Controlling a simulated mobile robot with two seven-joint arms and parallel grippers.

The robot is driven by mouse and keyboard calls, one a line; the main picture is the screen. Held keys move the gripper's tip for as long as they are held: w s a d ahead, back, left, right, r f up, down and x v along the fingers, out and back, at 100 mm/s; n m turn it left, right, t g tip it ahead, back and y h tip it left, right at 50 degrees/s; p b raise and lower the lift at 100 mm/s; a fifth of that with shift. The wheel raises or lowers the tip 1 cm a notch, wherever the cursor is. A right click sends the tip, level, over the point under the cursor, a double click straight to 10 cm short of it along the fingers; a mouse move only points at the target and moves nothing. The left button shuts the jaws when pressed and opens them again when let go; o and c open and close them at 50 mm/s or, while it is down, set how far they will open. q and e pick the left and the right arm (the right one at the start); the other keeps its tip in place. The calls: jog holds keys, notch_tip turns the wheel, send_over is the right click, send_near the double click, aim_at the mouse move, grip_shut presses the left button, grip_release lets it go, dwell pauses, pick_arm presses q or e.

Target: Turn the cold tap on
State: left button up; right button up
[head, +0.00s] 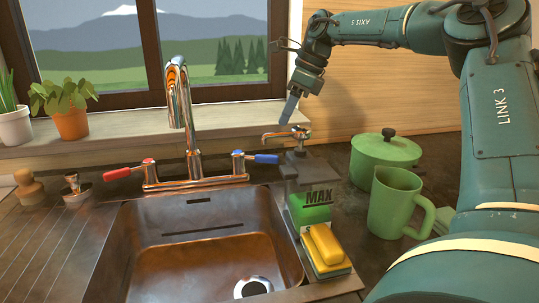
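The chrome mixer tap (189,130) stands behind the sink with its tall spout over the basin. Its cold tap is the lever with the blue handle (265,158), pointing out to the right. The hot lever with the red handle (118,173) points out to the left. My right gripper (289,109) points down, above and to the right of the blue handle, apart from it and near the small side tap. Its fingers show as one blue-grey shape, so I cannot tell if they are parted. My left gripper is not in view. No water shows from the spout.
A small chrome side tap (287,134) stands just right of the blue handle. A yellow sponge (326,244), a green mug (395,203) and a lidded green pot (384,160) crowd the right counter. The sink (177,242) is empty. Potted plants stand on the sill.

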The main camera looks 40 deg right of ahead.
aim_at(269, 156)
jog(key=x, duration=1.1)
jog(key=shift+a+f+b, duration=0.1)
jog(key=shift+f+b, duration=0.15)
jog(key=shift+b, duration=0.15)
grip_shut()
